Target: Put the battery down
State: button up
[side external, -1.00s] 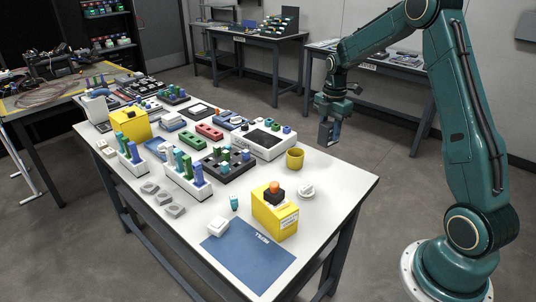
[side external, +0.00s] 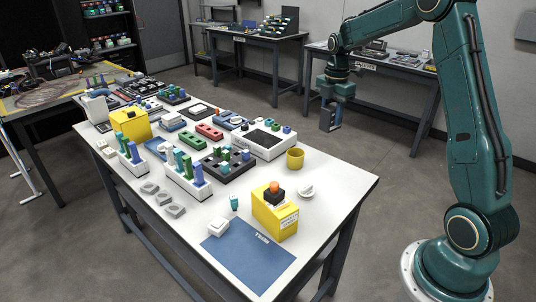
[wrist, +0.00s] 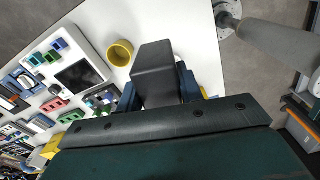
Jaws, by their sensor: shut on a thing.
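A dark grey block, which I take to be the battery (wrist: 153,72), is held between the fingers of my gripper (wrist: 157,92) in the wrist view. In the side external view my gripper (side external: 331,108) hangs in the air beyond the far right edge of the white table (side external: 345,185). The dark battery (side external: 330,118) points downward there and touches no surface. My gripper is shut on it and hides part of it.
A yellow cup (side external: 295,158) and a white device with a dark screen (side external: 265,142) stand near that edge. A yellow box with an orange button (side external: 274,212) stands near a blue mat (side external: 247,252). Several small parts and racks crowd the left half. Table behind (side external: 375,62).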

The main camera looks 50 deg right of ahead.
jog(key=shift+w, duration=0.15)
jog(key=w+a+n, duration=0.2)
jog(key=w+a, duration=1)
jog(key=w, duration=0.3)
jog(key=shift+w+r, duration=0.2)
jog(key=shift+w, duration=0.2)
jog(key=shift+f, duration=0.1)
notch_tip(320, 180, down, 16)
jog(key=shift+r, duration=0.2)
jog(key=shift+f, duration=0.1)
jog(key=shift+f, duration=2.05)
jog(key=shift+f, duration=0.1)
